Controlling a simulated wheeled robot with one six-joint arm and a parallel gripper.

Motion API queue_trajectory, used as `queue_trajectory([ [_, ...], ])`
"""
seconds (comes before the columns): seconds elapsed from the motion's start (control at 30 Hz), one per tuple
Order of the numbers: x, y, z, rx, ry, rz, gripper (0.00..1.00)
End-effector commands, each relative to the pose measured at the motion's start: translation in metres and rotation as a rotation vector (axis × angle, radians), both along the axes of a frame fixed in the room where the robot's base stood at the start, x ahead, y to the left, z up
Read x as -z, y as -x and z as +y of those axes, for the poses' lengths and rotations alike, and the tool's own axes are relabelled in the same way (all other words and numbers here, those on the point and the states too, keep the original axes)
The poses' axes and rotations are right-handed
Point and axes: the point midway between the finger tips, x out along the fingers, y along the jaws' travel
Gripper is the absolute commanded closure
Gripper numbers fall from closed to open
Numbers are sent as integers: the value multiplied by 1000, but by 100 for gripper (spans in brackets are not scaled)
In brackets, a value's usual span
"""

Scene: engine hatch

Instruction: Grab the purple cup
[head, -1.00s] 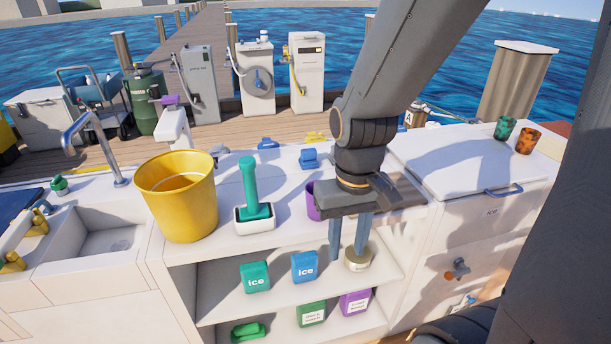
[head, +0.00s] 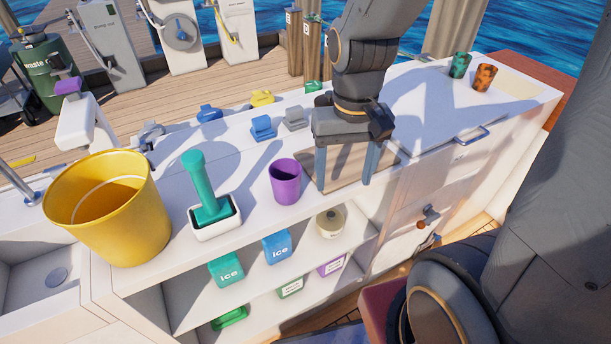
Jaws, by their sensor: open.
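The purple cup (head: 286,184) stands upright on the white counter, near its front edge and left of my gripper. It is in full view and nothing covers it. My gripper (head: 343,186) points down over the counter just right of the cup. Its two blue-grey fingers are apart with nothing between them. The left finger is close to the cup's right side, but I cannot tell how far apart they are in depth.
A teal-handled tool in a white holder (head: 216,218) and a yellow bucket (head: 118,222) stand left of the cup. Blue (head: 263,128) and grey (head: 295,119) clips lie behind it. Green (head: 459,65) and orange (head: 485,77) cups stand far right. Open shelves lie below.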

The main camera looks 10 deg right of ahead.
Motion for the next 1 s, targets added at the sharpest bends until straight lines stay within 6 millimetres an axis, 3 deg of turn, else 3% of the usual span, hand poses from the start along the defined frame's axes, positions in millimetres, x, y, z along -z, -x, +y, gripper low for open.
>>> queue_trajectory([
  [0.2, -45, -41, 60, 215, 2, 1, 24],
  [0.43, -68, -65, 107, 401, 4, 2, 24],
  [0.57, -62, -67, 112, 432, 6, 3, 24],
  [1.0, -14, -62, 112, 433, 6, 6, 24],
])
